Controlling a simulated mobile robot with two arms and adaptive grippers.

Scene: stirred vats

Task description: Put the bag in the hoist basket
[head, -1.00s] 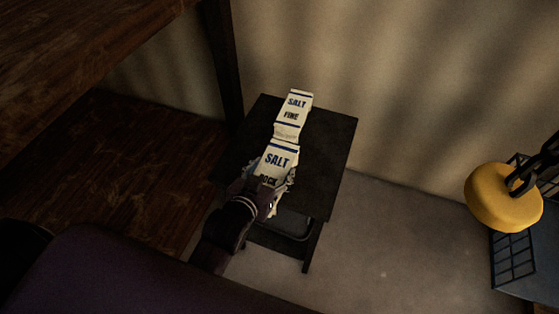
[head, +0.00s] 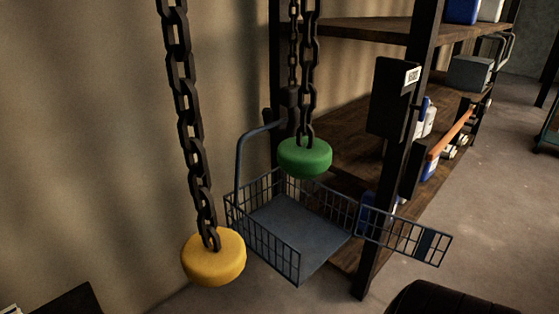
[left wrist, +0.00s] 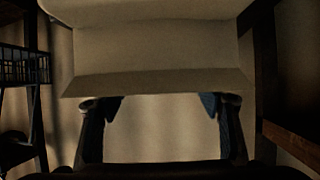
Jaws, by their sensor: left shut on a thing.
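A pale bag (left wrist: 150,50) fills the upper middle of the left wrist view, with no lettering showing there. My left gripper (left wrist: 162,103) is shut on it, one finger at each side of its lower edge. The hoist basket (head: 262,240) is a blue-grey wire cage in the middle of the head view. Its floor is bare, and a mesh panel (head: 405,236) sticks out open on its right side. My left gripper is outside the head view. My right gripper is in neither view.
A yellow knob (head: 213,258) hangs on a chain left of the basket, and a green knob (head: 305,158) hangs over its back. A wooden shelf rack (head: 375,32) with a dark post stands behind and right. A dark table corner (head: 68,302) shows at bottom left.

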